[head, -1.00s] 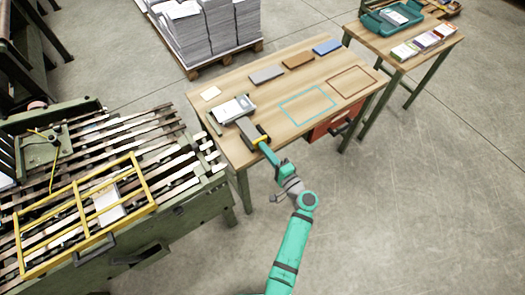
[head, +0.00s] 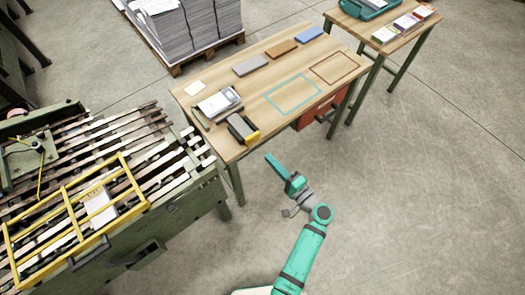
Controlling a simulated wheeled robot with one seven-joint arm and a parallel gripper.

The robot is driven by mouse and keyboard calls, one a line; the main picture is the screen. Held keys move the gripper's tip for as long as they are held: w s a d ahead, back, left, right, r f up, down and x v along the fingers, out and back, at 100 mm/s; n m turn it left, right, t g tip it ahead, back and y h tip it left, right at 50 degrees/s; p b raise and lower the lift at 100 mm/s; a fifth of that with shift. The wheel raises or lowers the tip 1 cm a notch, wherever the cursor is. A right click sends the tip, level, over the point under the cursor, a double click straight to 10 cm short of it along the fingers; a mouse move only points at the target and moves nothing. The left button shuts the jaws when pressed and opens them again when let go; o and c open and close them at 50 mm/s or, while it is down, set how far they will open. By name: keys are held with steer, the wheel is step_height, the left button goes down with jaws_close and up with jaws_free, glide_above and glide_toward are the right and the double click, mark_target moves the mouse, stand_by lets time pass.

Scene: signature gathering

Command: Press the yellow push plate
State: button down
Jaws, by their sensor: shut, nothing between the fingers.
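The yellow push plate (head: 252,137) is on the near right end of a dark grey block (head: 238,126) on the wooden table, close to its front edge. A stack of sheets (head: 219,103) lies just behind the block. My gripper (head: 270,158) is shut and empty, in front of the table's near edge. It points up and left towards the plate, with a visible gap between them. The fingertips are small in this view.
The wooden table (head: 185,90) also holds grey, brown and blue blocks and two outlined rectangles. A slatted machine with a yellow frame (head: 130,168) stands at the left. A second table (head: 384,48) is at the upper right. The floor on the right is clear.

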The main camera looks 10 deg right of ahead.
mark_target(254, 140)
steer(key=v, duration=0.2)
steer(key=shift+s+d, duration=0.2)
stand_by(0.3)
steer(key=shift+s, duration=0.1)
steer(key=v, duration=0.3)
steer(key=shift+d+f, duration=0.15)
steer(key=shift+d, duration=0.05)
stand_by(0.5)
steer(key=x, duration=1.4)
steer(key=shift+d, duration=0.1)
